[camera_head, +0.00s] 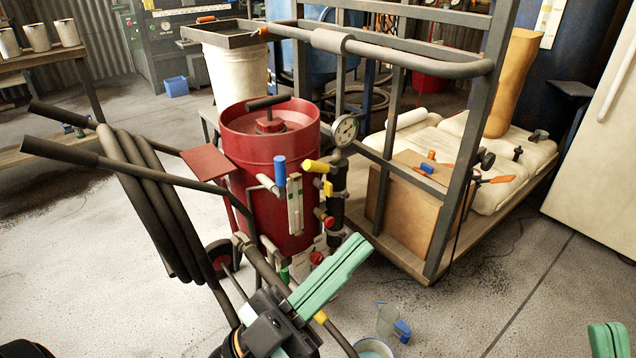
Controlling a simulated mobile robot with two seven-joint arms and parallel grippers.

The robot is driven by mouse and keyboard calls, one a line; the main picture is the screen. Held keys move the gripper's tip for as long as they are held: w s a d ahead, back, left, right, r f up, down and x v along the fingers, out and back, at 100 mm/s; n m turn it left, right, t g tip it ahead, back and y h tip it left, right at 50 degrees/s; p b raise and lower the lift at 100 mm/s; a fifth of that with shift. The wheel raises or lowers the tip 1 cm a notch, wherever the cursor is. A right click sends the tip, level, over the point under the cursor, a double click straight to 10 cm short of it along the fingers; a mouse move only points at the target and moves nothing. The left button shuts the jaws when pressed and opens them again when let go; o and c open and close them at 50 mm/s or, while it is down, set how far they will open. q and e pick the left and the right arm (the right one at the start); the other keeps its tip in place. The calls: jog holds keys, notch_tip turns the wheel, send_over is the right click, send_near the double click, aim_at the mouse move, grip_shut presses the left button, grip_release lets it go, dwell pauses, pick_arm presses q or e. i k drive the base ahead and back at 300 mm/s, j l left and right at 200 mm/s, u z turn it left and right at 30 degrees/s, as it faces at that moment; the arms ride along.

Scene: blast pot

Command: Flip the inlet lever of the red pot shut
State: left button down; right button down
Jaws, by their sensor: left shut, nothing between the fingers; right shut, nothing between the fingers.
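The red pot (255,190) stands upright left of centre, with a black T-handle (268,103) on its lid. On its front pipework are a blue-gripped lever (280,171) standing upright and a yellow-gripped lever (318,166) lying roughly level. The picture does not label which is the inlet lever. A pressure gauge (345,130) sits beside them. My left gripper (358,250) has green fingers, shut and empty, in front of the pot and below both levers, apart from them in the picture. It hides some lower pipework. My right gripper (608,338) is shut, only partly seen at the bottom right corner.
A coiled black hose (150,190) and cart handles (70,150) crowd the pot's left. A metal cart frame (450,190) with white sacks (520,165) stands close on its right. A clear cup (387,320) and blue item lie on the floor. The floor at lower right is mostly clear.

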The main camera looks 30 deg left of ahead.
aim_at(321, 168)
jog(key=i, duration=0.45)
jog(key=u, duration=1.95)
